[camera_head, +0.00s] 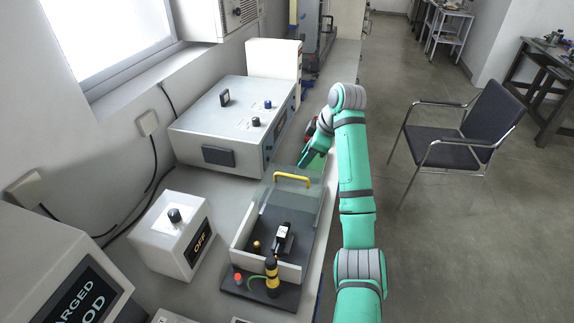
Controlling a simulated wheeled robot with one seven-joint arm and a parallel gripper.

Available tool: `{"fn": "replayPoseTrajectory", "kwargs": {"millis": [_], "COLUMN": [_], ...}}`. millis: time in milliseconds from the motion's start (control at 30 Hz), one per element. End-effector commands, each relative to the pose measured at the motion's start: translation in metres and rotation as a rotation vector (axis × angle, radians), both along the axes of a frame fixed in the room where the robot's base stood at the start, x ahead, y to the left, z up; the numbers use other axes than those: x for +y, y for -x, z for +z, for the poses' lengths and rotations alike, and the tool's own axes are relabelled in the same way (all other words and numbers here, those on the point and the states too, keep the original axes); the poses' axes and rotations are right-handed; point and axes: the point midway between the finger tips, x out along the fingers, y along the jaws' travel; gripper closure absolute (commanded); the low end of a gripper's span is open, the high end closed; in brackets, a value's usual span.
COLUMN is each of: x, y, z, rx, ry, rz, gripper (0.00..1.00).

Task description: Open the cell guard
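The cell guard (287,207) is a clear, greenish panel with a yellow handle (292,178) along its far edge. It shows over the far part of a white-walled cell (240,243) on a dark base; I cannot tell its exact tilt. The near part of the cell is uncovered, with a black block (283,238) inside. My gripper (306,163) is just beyond the handle, up and to the right in the picture, and appears apart from it. Its fingers are small and partly overlapped, so their opening is unclear.
A white box with an OFF display (201,243) and a knob stands left of the cell. A large grey instrument (225,120) is behind it. A yellow-and-black post (271,277) and red button (238,279) are at the front of the base. A chair (462,140) stands right.

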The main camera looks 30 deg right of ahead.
Motion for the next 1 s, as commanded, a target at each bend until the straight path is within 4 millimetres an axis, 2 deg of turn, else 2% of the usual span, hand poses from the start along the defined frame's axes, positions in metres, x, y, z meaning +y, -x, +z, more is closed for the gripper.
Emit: {"fn": "replayPoseTrajectory", "kwargs": {"millis": [167, 600, 800, 1000], "x": [0.001, 0.009, 0.012, 0.012], "y": [-0.006, -0.035, -0.043, -0.044], "z": [-0.016, -0.082, -0.095, -0.097], "rx": [0.002, 0.002, 0.001, 0.000], "ry": [-0.003, -0.001, -0.001, 0.000], "rz": [-0.002, -0.002, 0.000, 0.000], "gripper": [0.70, 0.70, 0.70, 0.70]}}
